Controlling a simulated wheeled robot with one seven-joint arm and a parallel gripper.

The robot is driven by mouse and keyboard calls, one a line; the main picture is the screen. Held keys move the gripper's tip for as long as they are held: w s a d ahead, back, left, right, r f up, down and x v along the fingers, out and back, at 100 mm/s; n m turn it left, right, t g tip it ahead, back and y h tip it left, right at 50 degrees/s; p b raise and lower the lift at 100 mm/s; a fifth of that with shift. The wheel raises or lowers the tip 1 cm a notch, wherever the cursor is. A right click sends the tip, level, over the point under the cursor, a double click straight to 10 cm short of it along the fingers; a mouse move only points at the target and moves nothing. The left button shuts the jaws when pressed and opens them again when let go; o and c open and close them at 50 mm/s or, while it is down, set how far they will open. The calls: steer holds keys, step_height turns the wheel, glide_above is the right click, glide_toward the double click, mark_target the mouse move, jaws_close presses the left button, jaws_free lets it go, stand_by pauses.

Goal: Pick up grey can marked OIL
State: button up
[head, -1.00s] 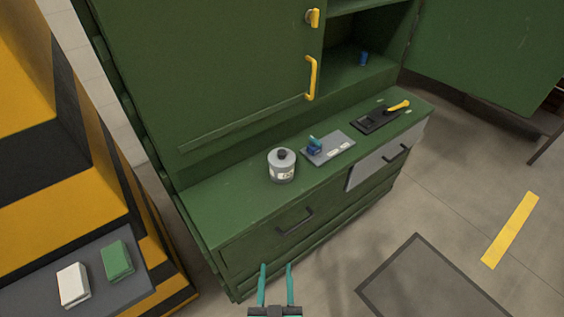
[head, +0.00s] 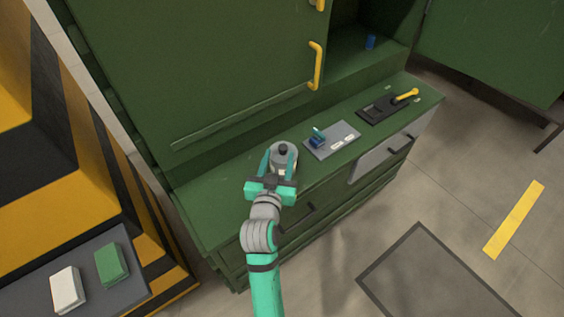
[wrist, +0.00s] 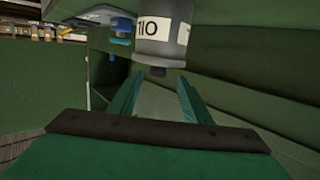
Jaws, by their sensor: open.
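The grey can (head: 285,157) with a black cap stands upright on the green cabinet's worktop (head: 215,190). In the wrist view the can (wrist: 163,50) appears upside down, with its white label and black lettering showing. My gripper (head: 279,162) is open, with its teal fingers reaching to either side of the can in the head view. In the wrist view the open fingers of my gripper (wrist: 160,78) point towards the can's cap end, and nothing is clamped between them. The gripper hides the can's lower front in the head view.
A grey plate with a blue item (head: 317,138) lies right of the can. Farther right is a black tray (head: 378,110) with a yellow-handled tool (head: 405,96). The cabinet door with a yellow handle (head: 316,66) rises behind. A blue object (head: 370,42) sits in the open compartment.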

mark_target(284, 145)
steer(key=x, duration=0.9)
steer(key=shift+w+d, duration=0.1)
steer(key=shift+d, duration=0.2)
jaws_close()
